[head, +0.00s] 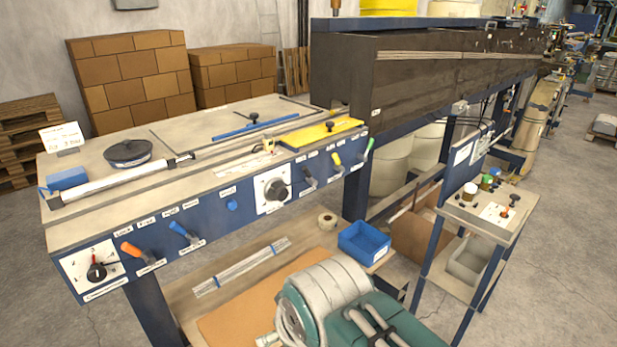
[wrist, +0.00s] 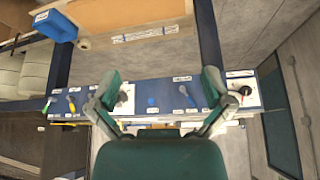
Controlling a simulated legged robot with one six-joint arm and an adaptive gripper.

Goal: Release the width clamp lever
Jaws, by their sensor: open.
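The blue front panel (head: 205,224) of the bench carries several levers. An orange lever (head: 130,249) and a blue lever (head: 182,231) are on the left part. A black lever (head: 308,175), a yellow lever (head: 337,160) and a green lever (head: 369,146) are on the right part. The labels are too small to read, so I cannot tell which is the width clamp lever. The blue lever (wrist: 186,93) shows near one finger.
A round dial (head: 96,271) and a larger knob (head: 277,189) are also on the panel. Below are a lower shelf with metal strips (head: 240,266), a tape roll (head: 327,221) and a blue bin (head: 364,242). A small side table (head: 470,208) stands at right.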

